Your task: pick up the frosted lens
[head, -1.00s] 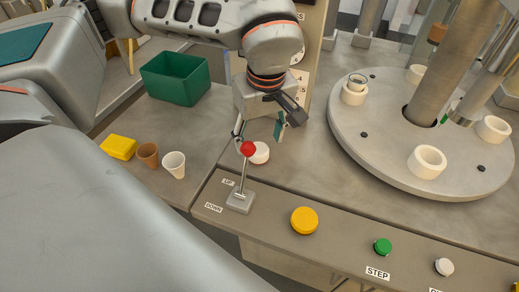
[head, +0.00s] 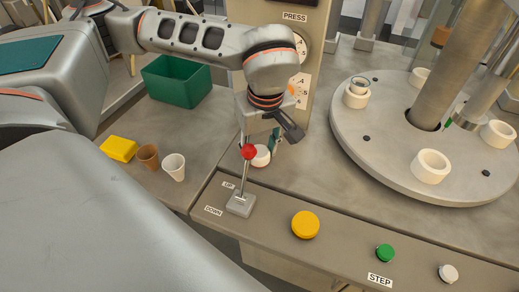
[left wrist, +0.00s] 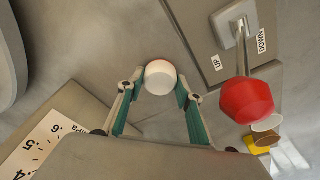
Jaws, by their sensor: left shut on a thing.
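The frosted lens (head: 261,156) is a small white dome on the grey bench, just behind the red-knobbed lever (head: 248,152) in the head view. My left gripper (head: 259,149) points down over it and is shut on it. In the left wrist view the lens (left wrist: 160,77) sits between the teal-padded fingertips (left wrist: 159,90), one on each side. The lens seems to be at bench level; I cannot tell whether it is lifted. The lever hides part of the gripper and lens in the head view. My right gripper is not in view.
The lever stands very close to the gripper. Left are a green bin (head: 178,84), yellow block (head: 119,149), brown cup (head: 148,156) and white cup (head: 174,167). Right is a round turntable (head: 380,150) with white rings. Yellow (head: 305,225) and green (head: 385,253) buttons line the front panel.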

